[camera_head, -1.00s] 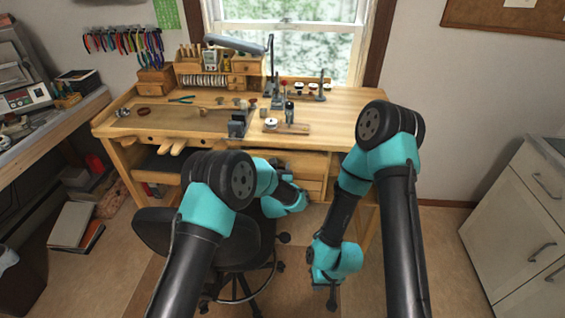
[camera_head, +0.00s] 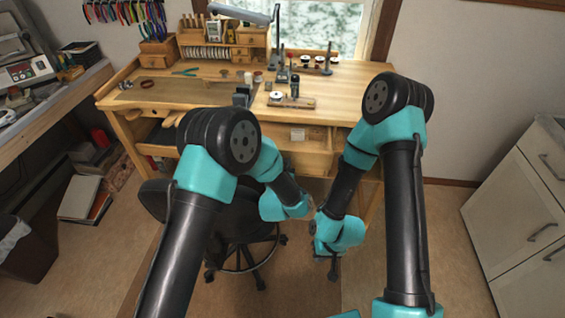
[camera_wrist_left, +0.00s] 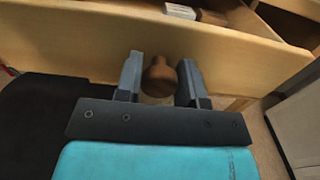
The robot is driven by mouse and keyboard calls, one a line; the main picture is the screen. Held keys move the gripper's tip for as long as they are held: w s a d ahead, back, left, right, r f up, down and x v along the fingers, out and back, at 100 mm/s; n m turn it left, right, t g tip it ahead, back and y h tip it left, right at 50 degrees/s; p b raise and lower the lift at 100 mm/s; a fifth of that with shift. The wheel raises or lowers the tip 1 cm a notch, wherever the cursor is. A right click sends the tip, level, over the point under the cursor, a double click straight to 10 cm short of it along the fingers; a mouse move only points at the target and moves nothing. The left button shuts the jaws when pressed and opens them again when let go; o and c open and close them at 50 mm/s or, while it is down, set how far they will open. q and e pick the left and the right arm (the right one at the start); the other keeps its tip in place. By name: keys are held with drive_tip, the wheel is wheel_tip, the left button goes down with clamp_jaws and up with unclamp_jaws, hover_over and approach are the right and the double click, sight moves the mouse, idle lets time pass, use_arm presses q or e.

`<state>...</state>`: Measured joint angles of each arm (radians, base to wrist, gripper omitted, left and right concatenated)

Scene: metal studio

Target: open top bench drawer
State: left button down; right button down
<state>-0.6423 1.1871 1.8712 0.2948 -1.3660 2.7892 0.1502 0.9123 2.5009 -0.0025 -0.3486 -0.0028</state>
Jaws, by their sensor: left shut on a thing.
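The top bench drawer (camera_head: 312,162) is pulled out from under the bench top, and its inside shows from above. In the left wrist view its pale wooden front (camera_wrist_left: 75,42) spans the picture, with a round brown knob (camera_wrist_left: 158,78) on it. My left gripper (camera_wrist_left: 160,72) has its two fingers on either side of this knob and is shut on it. In the head view the left fingers are hidden or too small to make out. My right gripper (camera_head: 333,268) hangs low in front of the bench, apart from the drawer; its jaws are too small to read.
The wooden bench (camera_head: 345,95) carries tools, spools and a lamp (camera_head: 240,14). A black swivel chair (camera_head: 240,215) stands close in front, beneath my left arm. A white cabinet (camera_head: 535,200) stands at the right. A small pale box (camera_head: 298,134) lies in the drawer.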

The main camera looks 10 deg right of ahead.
use_arm(q)
drive_tip(key=c, duration=0.8)
unclamp_jaws()
drive_tip(key=shift+o, duration=0.2)
drive_tip(key=shift+r, duration=0.1)
drive_tip(key=shift+r, duration=0.65)
wheel_tip(320, 180, up, 2)
drive_tip(key=shift+r, duration=0.25)
drive_tip(key=d+r+v, duration=0.1)
drive_tip(key=v, duration=1.5)
drive_tip(key=shift+s+d, duration=0.25)
drive_tip(key=shift+d, duration=0.1)
